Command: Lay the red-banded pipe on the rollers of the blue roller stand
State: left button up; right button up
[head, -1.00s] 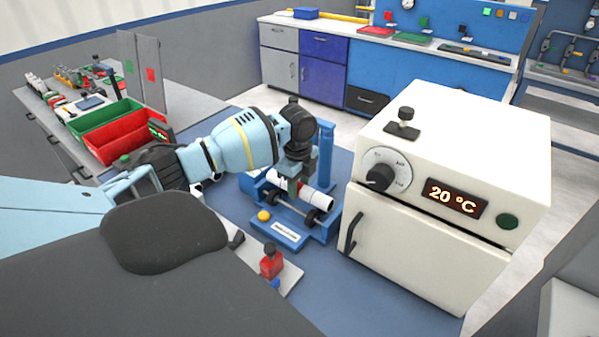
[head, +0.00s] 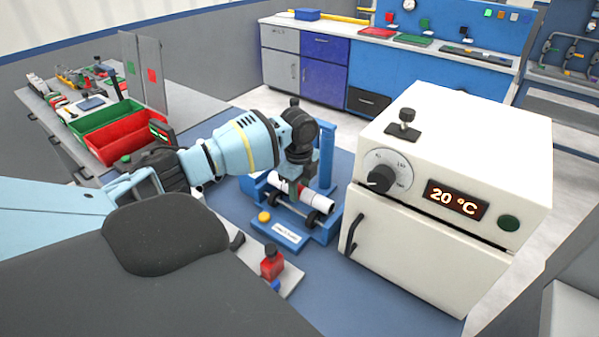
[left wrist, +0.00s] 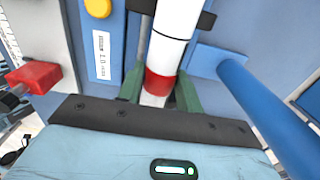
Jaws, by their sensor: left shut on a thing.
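The red-banded pipe (head: 317,201) is white and lies lengthwise over the blue roller stand (head: 276,232), close above or on its black rollers (head: 312,219); I cannot tell if it touches them. My left gripper (head: 296,184) is shut on the pipe near its red band. In the left wrist view the green fingers (left wrist: 158,95) stand on both sides of the red band (left wrist: 158,82), and the white pipe (left wrist: 176,25) runs away between black roller parts. Part of the pipe is hidden behind the gripper in the head view. My right gripper is not in view.
A blue post (head: 326,155) rises behind the pipe. A white oven (head: 440,205) showing 20 °C stands close on the right. A yellow button (head: 264,217) is on the stand's front. A red block (head: 271,262) sits nearer. Red and green bins (head: 125,138) are at left.

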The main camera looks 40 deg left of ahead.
aim_at(299, 187)
pick_arm(q)
jog(key=shift+f, duration=0.35)
jog(key=o, duration=1.1)
jog(key=shift+s+r, duration=0.1)
jog(key=shift+r, duration=3.8)
